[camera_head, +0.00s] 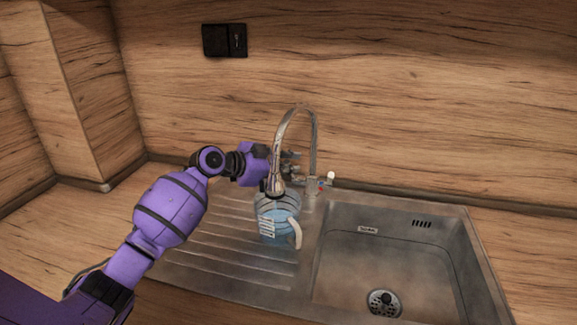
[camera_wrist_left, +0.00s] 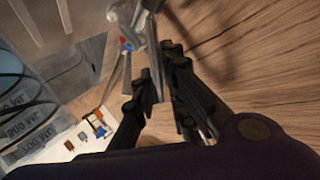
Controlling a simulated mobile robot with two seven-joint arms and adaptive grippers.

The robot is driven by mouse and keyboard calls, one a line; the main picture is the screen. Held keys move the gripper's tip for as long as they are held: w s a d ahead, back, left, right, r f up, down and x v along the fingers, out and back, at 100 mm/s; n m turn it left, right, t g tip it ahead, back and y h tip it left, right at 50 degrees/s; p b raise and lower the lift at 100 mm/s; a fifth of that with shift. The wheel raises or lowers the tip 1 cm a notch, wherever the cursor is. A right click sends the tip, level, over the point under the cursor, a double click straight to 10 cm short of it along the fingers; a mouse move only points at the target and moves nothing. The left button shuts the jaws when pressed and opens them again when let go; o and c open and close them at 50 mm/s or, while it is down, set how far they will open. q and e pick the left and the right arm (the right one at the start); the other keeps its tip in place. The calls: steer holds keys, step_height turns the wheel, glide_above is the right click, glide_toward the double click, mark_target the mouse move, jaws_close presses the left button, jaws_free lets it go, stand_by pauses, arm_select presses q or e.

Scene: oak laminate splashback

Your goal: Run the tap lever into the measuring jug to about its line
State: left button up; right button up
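The measuring jug (camera_head: 278,222) is clear and bluish, with dark bands, printed marks and a pale handle, and stands upright on the drainboard under the spout. Its marked wall fills the left of the wrist view (camera_wrist_left: 22,112). I cannot tell the water level, and no stream shows. The chrome tap (camera_head: 313,140) arches over the jug; red and blue marks and a small white-tipped lever (camera_head: 331,176) show at its base. My left gripper (camera_head: 290,161) is behind the spout, partly hidden. In the wrist view its dark fingers (camera_wrist_left: 160,68) are apart, near a grey metal strip; contact is unclear.
The steel sink basin (camera_head: 335,255) with its drain (camera_head: 385,303) lies empty to the right. The ribbed drainboard (camera_head: 215,250) is clear around the jug. A black socket plate (camera_head: 225,40) is on the wooden splashback behind.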

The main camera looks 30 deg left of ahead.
arm_select(q)
jaws_close()
steer(key=shift+w+a+r+g+p, duration=0.15)
steer(key=shift+w+r+g+p, duration=0.15)
steer(key=shift+w+r+g, duration=0.2)
steer(key=shift+w+n, duration=0.25)
steer(key=shift+n, duration=0.15)
steer(key=o, duration=0.7)
jaws_free()
steer(key=shift+g, duration=0.3)
steer(key=shift+o, duration=0.2)
steer(key=v, duration=1.2)
